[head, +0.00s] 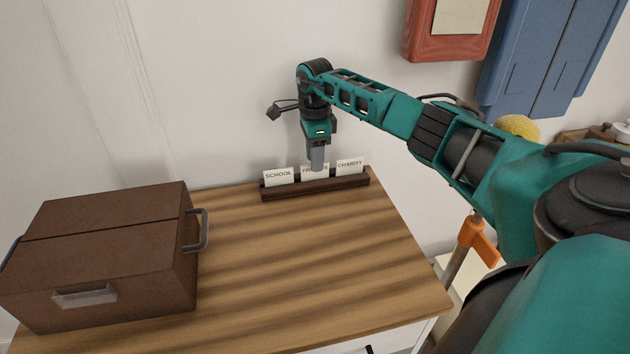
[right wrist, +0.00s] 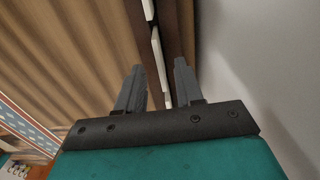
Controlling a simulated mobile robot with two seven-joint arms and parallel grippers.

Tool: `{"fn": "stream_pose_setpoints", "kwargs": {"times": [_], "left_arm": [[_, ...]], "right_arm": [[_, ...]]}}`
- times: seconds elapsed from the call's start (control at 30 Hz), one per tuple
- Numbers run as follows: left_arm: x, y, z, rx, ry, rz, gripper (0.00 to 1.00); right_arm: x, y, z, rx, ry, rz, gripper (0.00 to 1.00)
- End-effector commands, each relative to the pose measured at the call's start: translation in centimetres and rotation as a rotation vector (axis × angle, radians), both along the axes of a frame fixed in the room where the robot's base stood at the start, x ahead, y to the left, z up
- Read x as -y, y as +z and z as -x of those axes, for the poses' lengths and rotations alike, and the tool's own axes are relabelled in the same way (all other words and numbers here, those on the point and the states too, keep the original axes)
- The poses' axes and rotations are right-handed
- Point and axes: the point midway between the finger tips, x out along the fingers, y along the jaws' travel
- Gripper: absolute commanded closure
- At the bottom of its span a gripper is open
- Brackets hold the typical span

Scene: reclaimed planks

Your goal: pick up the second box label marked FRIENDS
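The FRIENDS label (head: 306,174) is a white card standing in the middle of a dark wooden rack (head: 348,184) at the table's back edge. The SCHOOL label (head: 278,177) is on its left and the CHARITY label (head: 350,167) on its right. My right gripper (head: 317,168) points down at the FRIENDS label and covers the middle of its word. In the right wrist view its fingers (right wrist: 159,66) are apart, with a thin white card edge (right wrist: 157,55) in the gap between them. I see no clear contact. My left gripper is not in view.
A closed brown box (head: 110,250) with metal handles stands on the left of the wooden table (head: 290,260). The table's middle and front right are clear. A white wall is close behind the rack. Red and blue things hang on the wall at upper right.

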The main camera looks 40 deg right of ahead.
Motion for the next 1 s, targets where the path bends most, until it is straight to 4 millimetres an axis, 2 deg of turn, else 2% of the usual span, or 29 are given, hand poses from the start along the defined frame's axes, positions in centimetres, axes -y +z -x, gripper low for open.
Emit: {"fn": "stream_pose_setpoints", "kwargs": {"times": [0.03, 0.13, 0.43, 0.8, 1.0], "left_arm": [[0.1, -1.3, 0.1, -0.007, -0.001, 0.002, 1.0], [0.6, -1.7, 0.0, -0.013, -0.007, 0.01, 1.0], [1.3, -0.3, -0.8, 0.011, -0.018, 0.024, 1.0], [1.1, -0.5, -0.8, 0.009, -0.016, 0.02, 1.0], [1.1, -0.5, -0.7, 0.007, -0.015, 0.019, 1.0]], "right_arm": [[0.0, -1.4, 0.0, -0.002, 0.0, -0.001, 0.64], [0.0, -2.5, 0.0, -0.001, 0.0, 0.0, 0.64], [0.0, -2.6, 0.0, -0.001, 0.001, 0.0, 0.64], [0.0, -2.6, 0.0, 0.0, 0.001, 0.001, 0.99], [0.0, -2.6, 0.0, 0.0, 0.001, 0.0, 1.0]]}}
